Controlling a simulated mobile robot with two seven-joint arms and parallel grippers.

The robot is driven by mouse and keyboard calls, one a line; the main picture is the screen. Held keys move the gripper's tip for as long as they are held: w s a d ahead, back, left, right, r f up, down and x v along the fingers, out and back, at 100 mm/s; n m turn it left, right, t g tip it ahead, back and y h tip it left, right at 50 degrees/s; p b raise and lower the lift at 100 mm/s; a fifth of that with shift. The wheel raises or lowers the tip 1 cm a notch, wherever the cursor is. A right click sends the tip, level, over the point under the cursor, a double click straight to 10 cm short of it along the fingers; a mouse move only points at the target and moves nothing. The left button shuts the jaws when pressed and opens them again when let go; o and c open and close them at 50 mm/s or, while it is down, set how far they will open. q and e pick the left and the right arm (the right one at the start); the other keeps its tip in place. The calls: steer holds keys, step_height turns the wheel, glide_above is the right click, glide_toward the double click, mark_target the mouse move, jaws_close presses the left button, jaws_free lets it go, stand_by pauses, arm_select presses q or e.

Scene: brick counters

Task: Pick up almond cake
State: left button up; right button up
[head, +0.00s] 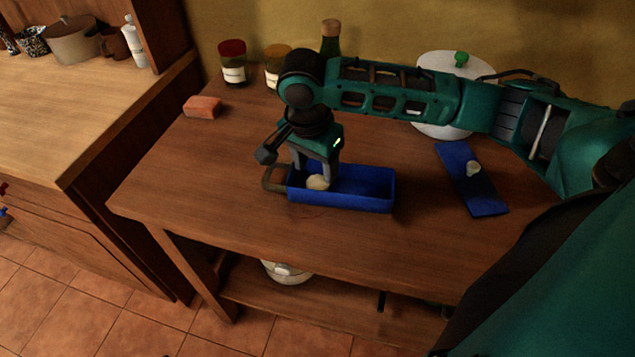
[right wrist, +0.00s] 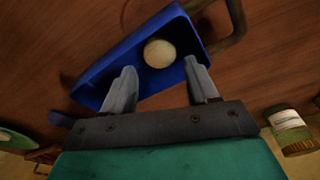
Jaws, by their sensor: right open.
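The almond cake (head: 318,182) is a small round pale piece at the left end of a blue tray (head: 364,200) with raised walls on the wooden table. In the right wrist view the cake (right wrist: 160,53) lies in the tray (right wrist: 97,88) ahead of the fingertips. My right gripper (head: 318,172) reaches down into the tray's left end, right by the cake. In the right wrist view the right gripper (right wrist: 165,78) is open, its fingers apart and nothing between them. My left gripper is not in view.
A blue flat board (head: 482,190) with a small pale object lies to the right. A brick (head: 203,107), jars (head: 233,66), a bottle (head: 331,38) and a white lidded pot (head: 440,70) stand behind. The table front is clear.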

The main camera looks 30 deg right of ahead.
mark_target(318, 181)
steer(key=f, duration=0.4)
steer(key=shift+d+f+b, duration=0.15)
steer(key=shift+d+b, duration=0.1)
steer(key=shift+b, duration=0.05)
steer(key=shift+c, duration=0.3)
steer(key=shift+w, duration=0.1)
steer(key=c, duration=0.7)
steer(key=shift+c, duration=0.2)
step_height(318, 181, up, 20)
steer(key=shift+p, duration=0.35)
